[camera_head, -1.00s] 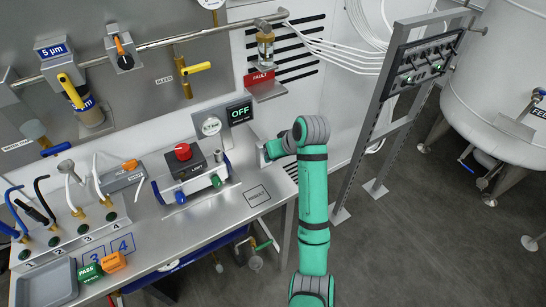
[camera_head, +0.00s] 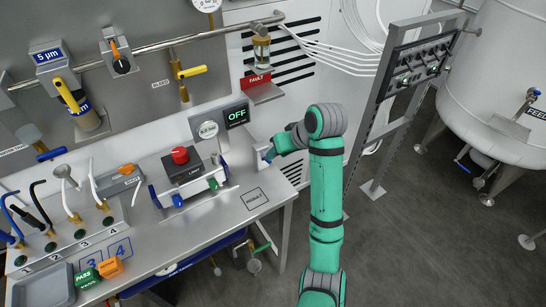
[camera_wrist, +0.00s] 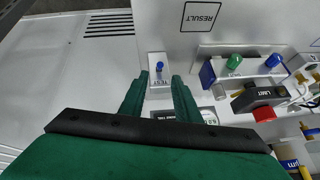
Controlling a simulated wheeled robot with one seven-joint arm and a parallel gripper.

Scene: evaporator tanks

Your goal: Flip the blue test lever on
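The blue test lever (camera_wrist: 159,66) stands on a small white box marked TEST (camera_wrist: 158,87) in the wrist view. In the head view the lever (camera_head: 269,154) shows as a small blue spot beside my gripper (camera_head: 272,150), largely covered by my arm. My gripper (camera_wrist: 158,80) is open in the wrist view, its two green fingers on either side of the test box. The lever lies between the fingertips or slightly beyond them; I see no clear contact.
A black and grey unit with a red knob (camera_head: 180,155) and blue and green handles stands left of the test box. A framed RESULT area (camera_head: 254,199) is on the bench (camera_head: 215,222). A rack panel (camera_head: 420,62) stands to the right.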

